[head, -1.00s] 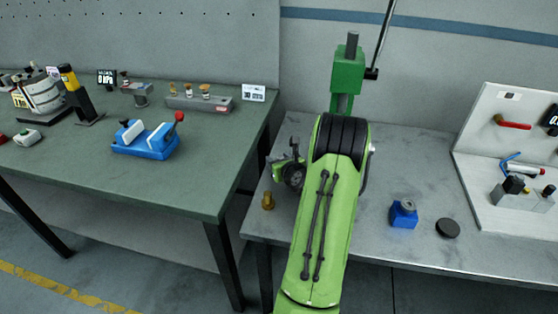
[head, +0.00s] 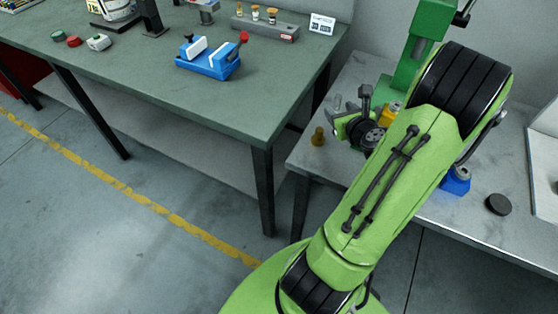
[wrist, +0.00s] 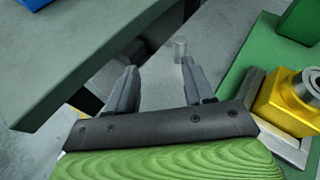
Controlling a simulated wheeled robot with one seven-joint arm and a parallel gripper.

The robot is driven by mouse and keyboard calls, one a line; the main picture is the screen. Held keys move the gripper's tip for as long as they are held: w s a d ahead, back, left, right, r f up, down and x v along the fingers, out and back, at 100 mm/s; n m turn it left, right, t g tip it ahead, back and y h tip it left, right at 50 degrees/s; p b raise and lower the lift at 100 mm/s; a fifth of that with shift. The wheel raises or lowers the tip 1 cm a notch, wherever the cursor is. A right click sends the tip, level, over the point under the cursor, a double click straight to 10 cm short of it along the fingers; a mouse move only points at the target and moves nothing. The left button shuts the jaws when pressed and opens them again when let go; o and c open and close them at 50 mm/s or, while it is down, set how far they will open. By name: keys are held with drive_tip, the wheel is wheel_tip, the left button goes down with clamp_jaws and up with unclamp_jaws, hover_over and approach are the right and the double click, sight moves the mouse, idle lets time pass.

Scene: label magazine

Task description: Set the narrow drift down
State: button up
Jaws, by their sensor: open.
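My gripper (head: 345,104) is low over the left part of the grey bench; in the wrist view its two fingers (wrist: 160,66) are apart with nothing between them. A small grey cylinder (wrist: 180,47), which may be the narrow drift, stands upright on the bench just beyond the right fingertip. I cannot tell whether that finger touches it. I cannot make the cylinder out in the head view, where my gripper and arm are in front.
A yellow block (wrist: 293,97) with a metal ring sits right of my gripper by the green press (head: 409,67). A brass piece (head: 318,136) stands near the bench's left edge. A blue block (head: 457,183) and black disc (head: 499,204) lie right. The green-topped bench (head: 140,75) is left.

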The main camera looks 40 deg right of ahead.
drive_tip(key=w+a+r+n+y, duration=0.1)
drive_tip(key=w+a+n+y, duration=0.1)
drive_tip(key=a+n, duration=0.4)
drive_tip(key=w+a+r+n+g+y, duration=0.1)
drive_tip(key=w+a+n+y, duration=0.1)
drive_tip(key=a+n, duration=0.3)
drive_tip(key=w+a+r+n+y, duration=0.2)
drive_tip(key=a+n, duration=0.4)
drive_tip(key=a, duration=0.2)
drive_tip(key=shift+w+n+g, duration=0.3)
drive_tip(key=shift+w+g, duration=0.1)
drive_tip(key=s+a+r+n+g, duration=0.2)
drive_tip(key=s+a+n, duration=0.5)
drive_tip(key=n, duration=0.4)
drive_tip(key=s+a+r+n+g, duration=0.2)
drive_tip(key=s+a+r+n, duration=0.2)
drive_tip(key=s+a+n, duration=0.3)
drive_tip(key=s+n, duration=0.2)
drive_tip(key=n, duration=0.2)
drive_tip(key=shift+s+a+n, duration=0.25)
drive_tip(key=shift+n, duration=0.05)
drive_tip(key=shift+r, duration=0.1)
